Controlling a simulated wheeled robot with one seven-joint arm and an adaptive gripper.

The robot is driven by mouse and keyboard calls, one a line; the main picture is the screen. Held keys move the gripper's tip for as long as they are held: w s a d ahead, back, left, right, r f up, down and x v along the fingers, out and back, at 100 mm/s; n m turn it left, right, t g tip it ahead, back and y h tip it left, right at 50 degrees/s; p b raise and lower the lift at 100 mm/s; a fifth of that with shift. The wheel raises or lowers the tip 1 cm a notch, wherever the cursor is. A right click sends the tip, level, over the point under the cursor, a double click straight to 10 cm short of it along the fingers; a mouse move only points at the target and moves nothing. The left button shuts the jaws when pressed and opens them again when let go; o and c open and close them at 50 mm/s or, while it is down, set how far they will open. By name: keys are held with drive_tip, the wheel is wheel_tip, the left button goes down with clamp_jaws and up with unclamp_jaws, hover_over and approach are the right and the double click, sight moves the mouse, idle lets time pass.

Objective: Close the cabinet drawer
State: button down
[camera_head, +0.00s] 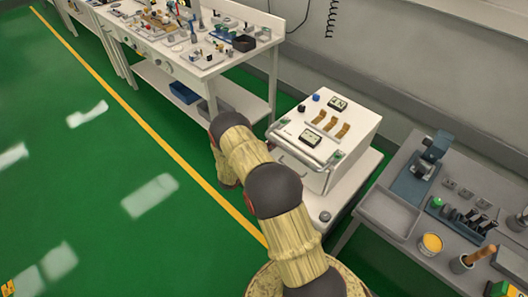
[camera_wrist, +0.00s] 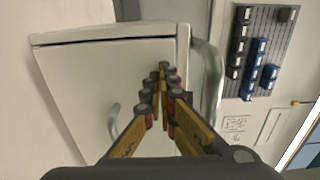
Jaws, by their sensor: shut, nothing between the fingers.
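In the wrist view a white cabinet front (camera_wrist: 85,85) fills the left and middle, with a small curved grey handle (camera_wrist: 113,120) low on it and a lip along its top. My gripper (camera_wrist: 163,70) is shut and empty, its fingertips together in front of the right part of this front; I cannot tell if they touch it. A larger curved metal bar (camera_wrist: 208,85) stands just right of the fingers. How far the drawer is open cannot be told. In the head view my arm hides the gripper and part of the white cart (camera_head: 325,130).
A white workbench (camera_head: 205,68) with tools and bins stands at the back left. A grey table (camera_head: 395,250) with a tray, a microscope-like device and a yellow cup is at the right.

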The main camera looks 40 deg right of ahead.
drive_tip(key=shift+d, duration=0.7)
drive_tip(key=s+a+p, duration=0.1)
drive_tip(key=a+p, duration=0.2)
drive_tip(key=a, duration=1.1)
